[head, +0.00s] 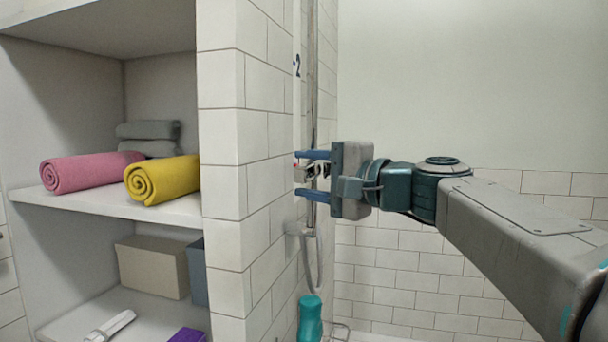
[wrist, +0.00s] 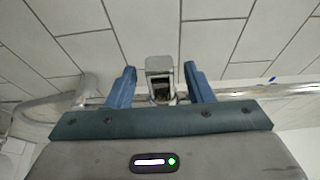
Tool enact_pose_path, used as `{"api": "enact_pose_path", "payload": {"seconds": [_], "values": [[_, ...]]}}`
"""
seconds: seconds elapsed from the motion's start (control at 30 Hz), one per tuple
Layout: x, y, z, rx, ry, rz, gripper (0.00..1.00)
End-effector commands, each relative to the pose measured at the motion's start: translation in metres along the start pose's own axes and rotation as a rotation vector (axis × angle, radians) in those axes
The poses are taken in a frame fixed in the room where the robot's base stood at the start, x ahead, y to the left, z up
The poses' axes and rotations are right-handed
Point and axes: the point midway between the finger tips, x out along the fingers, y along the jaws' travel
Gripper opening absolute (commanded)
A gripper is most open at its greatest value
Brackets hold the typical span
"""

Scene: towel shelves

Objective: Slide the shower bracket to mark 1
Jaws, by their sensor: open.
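The shower bracket (head: 301,174) is a small grey-white block on the vertical metal rail (head: 311,105) at the tiled wall. My gripper (head: 300,164) is open, with its blue fingers reaching around the bracket, one above and one below. In the wrist view the bracket (wrist: 160,68) sits between the two open fingers (wrist: 160,78), with a gap on each side. The rail (wrist: 235,93) runs sideways there. A mark "2" (head: 297,66) is on the wall strip above the gripper. I see no mark 1.
Left of the tiled wall edge (head: 222,180), shelves hold a pink towel (head: 92,172), a yellow towel (head: 163,180) and boxes. A hose (head: 312,268) hangs below the bracket, and a teal bottle (head: 310,320) stands under it.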

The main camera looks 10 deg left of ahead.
Motion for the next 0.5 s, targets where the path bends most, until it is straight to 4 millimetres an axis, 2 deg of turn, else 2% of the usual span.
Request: {"api": "enact_pose_path", "payload": {"seconds": [0.3, 0.5], "values": [[-0.072, -0.001, 0.000, -0.001, 0.004, -0.003, 0.47], [-0.107, 0.000, 0.000, -0.001, 0.002, -0.001, 0.47]]}}
